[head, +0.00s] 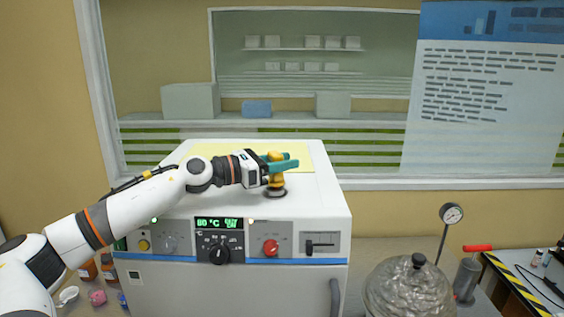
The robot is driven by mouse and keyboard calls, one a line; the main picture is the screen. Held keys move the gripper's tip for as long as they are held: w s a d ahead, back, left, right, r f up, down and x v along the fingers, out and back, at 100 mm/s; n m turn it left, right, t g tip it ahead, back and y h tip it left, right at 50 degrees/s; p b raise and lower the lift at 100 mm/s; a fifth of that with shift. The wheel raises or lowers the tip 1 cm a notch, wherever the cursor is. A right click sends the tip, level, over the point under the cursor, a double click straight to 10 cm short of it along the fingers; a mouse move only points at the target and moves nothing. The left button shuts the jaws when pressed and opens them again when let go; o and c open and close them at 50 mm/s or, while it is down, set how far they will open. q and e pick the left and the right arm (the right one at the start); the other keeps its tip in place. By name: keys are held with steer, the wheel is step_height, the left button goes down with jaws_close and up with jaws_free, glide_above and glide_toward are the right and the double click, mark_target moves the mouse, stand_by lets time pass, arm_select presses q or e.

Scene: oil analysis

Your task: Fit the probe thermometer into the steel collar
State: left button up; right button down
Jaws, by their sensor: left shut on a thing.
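My left gripper (281,163) reaches in over the top of a white oven-like machine (225,209). Its teal fingers are shut on a yellow probe thermometer (275,182), which stands roughly upright. The dark round steel collar (275,193) sits on the machine's top directly below the thermometer. The thermometer's lower end meets or overlaps the collar in view; I cannot tell how deep it sits. My right gripper is not in view.
The machine's front has knobs, a slider and a green display (219,223). A lumpy grey lidded vessel (410,288) and a dial gauge (452,214) stand at the right. Small jars (88,270) sit at lower left. The machine's top is otherwise mostly clear.

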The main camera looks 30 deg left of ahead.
arm_select(q)
steer(key=o, duration=1.1)
steer(key=shift+s+a+f+b, duration=0.2)
steer(key=shift+s+a+b, duration=0.05)
steer(key=shift+s+b, duration=0.15)
steer(key=b, duration=0.8)
glide_above(232, 202)
steer(key=w, duration=0.1)
steer(key=shift+w+d+f, duration=0.15)
steer(key=shift+d, duration=0.3)
steer(key=shift+s+a+r+b, duration=0.3)
steer(key=shift+s+a+b, duration=0.15)
steer(key=shift+s, duration=0.25)
